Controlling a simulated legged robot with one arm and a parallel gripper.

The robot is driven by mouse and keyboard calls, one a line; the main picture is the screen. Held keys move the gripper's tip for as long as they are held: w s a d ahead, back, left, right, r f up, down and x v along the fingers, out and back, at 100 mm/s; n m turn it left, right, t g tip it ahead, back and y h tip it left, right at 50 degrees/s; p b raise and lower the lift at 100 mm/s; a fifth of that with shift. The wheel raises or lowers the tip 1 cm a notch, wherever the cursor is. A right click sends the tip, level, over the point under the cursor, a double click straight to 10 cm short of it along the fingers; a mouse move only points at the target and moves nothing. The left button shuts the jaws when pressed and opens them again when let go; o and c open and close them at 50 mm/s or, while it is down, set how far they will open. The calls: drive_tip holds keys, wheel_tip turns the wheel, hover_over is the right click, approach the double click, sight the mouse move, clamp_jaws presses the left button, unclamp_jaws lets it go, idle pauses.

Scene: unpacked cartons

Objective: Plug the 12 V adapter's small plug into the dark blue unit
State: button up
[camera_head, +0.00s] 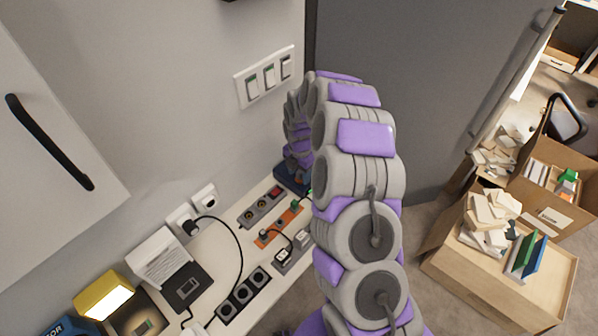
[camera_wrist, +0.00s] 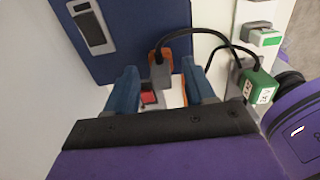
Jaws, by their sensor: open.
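The dark blue unit (camera_wrist: 135,25) fills the upper left of the wrist view, with a pale switch-like panel on its face. In the head view the dark blue unit (camera_head: 290,177) shows partly behind my arm, against the wall. A small plug (camera_wrist: 157,70), dark and orange-brown, is between the two blue fingers of my open gripper (camera_wrist: 160,75). It appears close to the unit's near edge; I cannot tell whether it is seated in it. A black cable runs from it toward a green adapter (camera_wrist: 261,86) on the right. In the head view my arm hides the gripper.
A grey strip (camera_head: 261,209), an orange power strip (camera_head: 280,226) and a black socket strip (camera_head: 243,292) lie on the counter. Wall sockets (camera_head: 190,222) hold a black plug with a hanging cable. Boxes with papers stand on the floor at right.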

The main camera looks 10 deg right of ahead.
sight(300, 172)
drive_tip(key=shift+r, duration=0.15)
wheel_tip(300, 172, up, 17)
drive_tip(key=p, duration=0.2)
drive_tip(key=shift+p, duration=0.4)
drive_tip(key=s+a+r+m, duration=0.1)
drive_tip(key=s+r+m, duration=0.4)
drive_tip(key=s, duration=0.4)
drive_tip(key=s+a+r+m, duration=0.1)
drive_tip(key=s+r+m, duration=0.5)
drive_tip(key=s, duration=0.4)
drive_tip(key=s+d+m+g, duration=0.1)
drive_tip(key=s+d+m, duration=0.1)
drive_tip(key=s+m, duration=1.2)
drive_tip(key=s, duration=0.9)
drive_tip(key=shift+d+f+g, duration=0.15)
drive_tip(key=shift+g, duration=0.25)
